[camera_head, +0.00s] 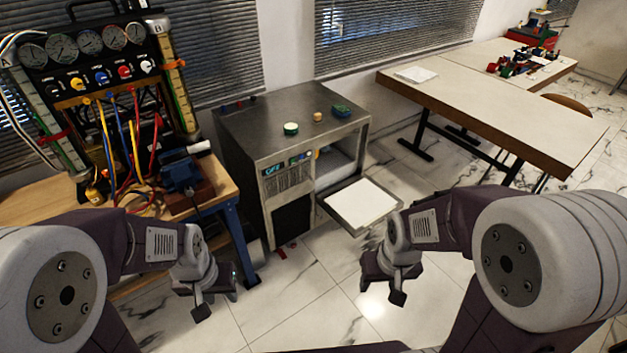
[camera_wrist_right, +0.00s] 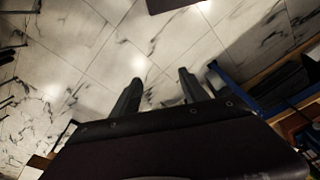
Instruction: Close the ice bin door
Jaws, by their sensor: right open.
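The ice bin door (camera_head: 362,204) is a flat flap with a pale inner panel and a grey rim. It is open and lies about level, sticking out from the front of the metal ice machine (camera_head: 262,140). My right gripper (camera_head: 397,291) is beyond the door's near right side, apart from it, over the floor. In the right wrist view its two fingers (camera_wrist_right: 159,88) are spread with only floor between them. My left gripper (camera_head: 203,305) hangs over the floor left of the machine; its finger gap is not clear.
A gauge rig (camera_head: 95,60) and a blue-legged workbench (camera_head: 228,188) stand to the left. A pale table (camera_head: 490,95) is at the right.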

